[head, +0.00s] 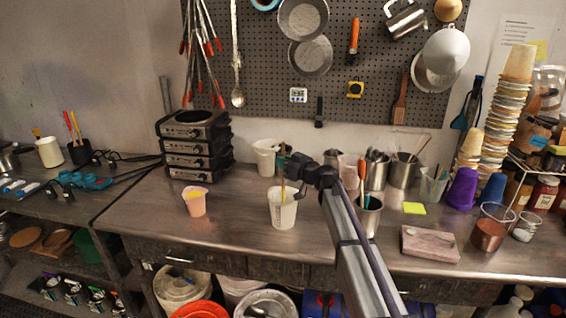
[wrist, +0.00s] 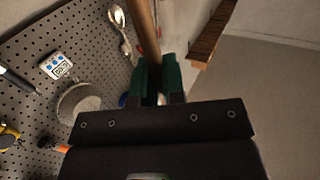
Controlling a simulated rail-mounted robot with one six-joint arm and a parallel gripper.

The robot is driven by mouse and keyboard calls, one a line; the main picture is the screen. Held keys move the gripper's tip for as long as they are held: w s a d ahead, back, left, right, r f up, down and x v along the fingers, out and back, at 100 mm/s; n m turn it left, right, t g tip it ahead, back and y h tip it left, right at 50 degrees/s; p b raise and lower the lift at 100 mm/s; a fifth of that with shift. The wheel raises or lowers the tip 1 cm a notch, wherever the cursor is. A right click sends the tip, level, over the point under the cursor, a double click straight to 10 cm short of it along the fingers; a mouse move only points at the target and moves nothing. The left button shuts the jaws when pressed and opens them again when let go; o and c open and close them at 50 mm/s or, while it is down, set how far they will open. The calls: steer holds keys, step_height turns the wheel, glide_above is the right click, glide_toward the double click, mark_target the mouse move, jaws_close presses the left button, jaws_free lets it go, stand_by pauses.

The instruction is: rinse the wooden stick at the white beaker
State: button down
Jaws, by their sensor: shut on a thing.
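My gripper (head: 284,163) is shut on the wooden stick (head: 283,188), with its green fingertips pinching it. The stick is roughly upright, and its lower end meets the mouth of a white beaker (head: 284,214) on the bench. I cannot tell how deep the tip is or whether it touches the wall. In the wrist view the fingertips (wrist: 158,82) close around the stick (wrist: 145,32), which runs up and out of the frame. The beaker is not seen in the wrist view.
A second white container (head: 266,160) stands behind, and a small cup with peach contents (head: 195,203) stands left. Stacked black hot plates (head: 193,150) are at the back left. The bench front is mostly clear.

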step_height(320, 180, down, 5)
steer(key=b, duration=0.4)
steer(key=shift+w+d, duration=0.1)
steer(key=shift+s+a, duration=0.35)
steer(key=shift+a, duration=0.05)
stand_by(0.4)
